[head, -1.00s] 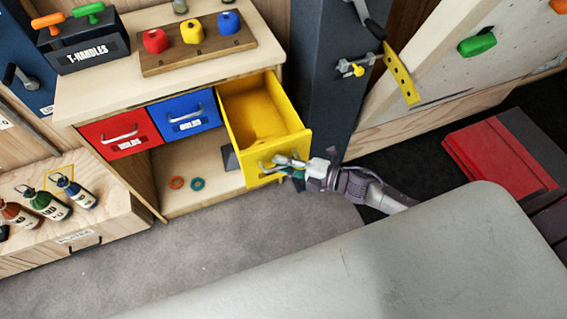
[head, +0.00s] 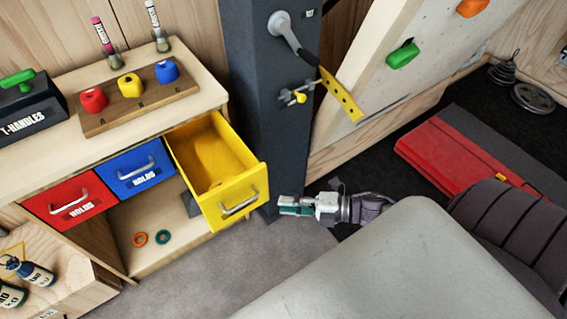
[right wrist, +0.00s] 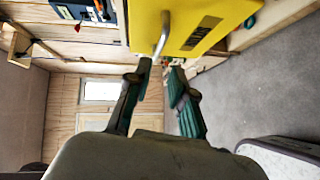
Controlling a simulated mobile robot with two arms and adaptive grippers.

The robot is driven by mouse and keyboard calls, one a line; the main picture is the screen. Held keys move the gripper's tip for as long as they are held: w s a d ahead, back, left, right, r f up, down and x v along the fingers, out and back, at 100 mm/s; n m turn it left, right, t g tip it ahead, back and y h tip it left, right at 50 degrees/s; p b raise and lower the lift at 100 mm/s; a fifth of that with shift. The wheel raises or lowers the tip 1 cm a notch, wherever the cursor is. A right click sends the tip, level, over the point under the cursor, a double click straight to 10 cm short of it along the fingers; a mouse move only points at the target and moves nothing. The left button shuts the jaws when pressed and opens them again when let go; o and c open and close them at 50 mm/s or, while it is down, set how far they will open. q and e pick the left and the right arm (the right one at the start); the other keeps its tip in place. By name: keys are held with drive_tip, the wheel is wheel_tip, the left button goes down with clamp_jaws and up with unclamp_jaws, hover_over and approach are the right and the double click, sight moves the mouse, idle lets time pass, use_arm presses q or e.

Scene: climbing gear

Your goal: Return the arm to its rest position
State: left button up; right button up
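My right gripper (head: 290,206) is to the right of the pulled-out yellow drawer (head: 236,184), apart from its metal handle (head: 240,203). In the right wrist view the two green-padded fingers (right wrist: 159,70) stand apart with nothing between them. The handle (right wrist: 162,35) and the yellow drawer front (right wrist: 195,28) are just beyond the fingertips. My left gripper is not in view.
Shut red (head: 70,197) and blue (head: 140,166) drawers sit left of the yellow one. A dark post (head: 262,100) with a lever stands behind my gripper. A red mat (head: 450,160) lies at right. Grey floor is clear in front.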

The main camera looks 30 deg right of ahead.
idle(0.3)
drive_tip(key=s+d+f+m+t+h, duration=0.1)
drive_tip(key=d+f+m+h, duration=0.35)
drive_tip(key=f, duration=0.35)
drive_tip(key=d+f+m+h, duration=0.3)
drive_tip(key=f+m, duration=0.3)
drive_tip(key=f, duration=0.3)
drive_tip(key=s+d+f+m+g+h, duration=0.1)
drive_tip(key=s+f+m+g+h, duration=0.2)
drive_tip(key=s+f+m, duration=0.5)
drive_tip(key=s+a+f+m+g, duration=0.2)
drive_tip(key=s+a+f+g, duration=0.2)
drive_tip(key=s+f, duration=0.3)
drive_tip(key=s+a+f+m+g+h, duration=0.1)
drive_tip(key=s+a+f+m+g, duration=0.2)
drive_tip(key=s, duration=1.2)
wheel_tip(320, 180, down, 5)
drive_tip(key=shift+a+f+g, duration=0.1)
drive_tip(key=shift+a+g, duration=0.3)
drive_tip(key=shift+a, duration=0.7)
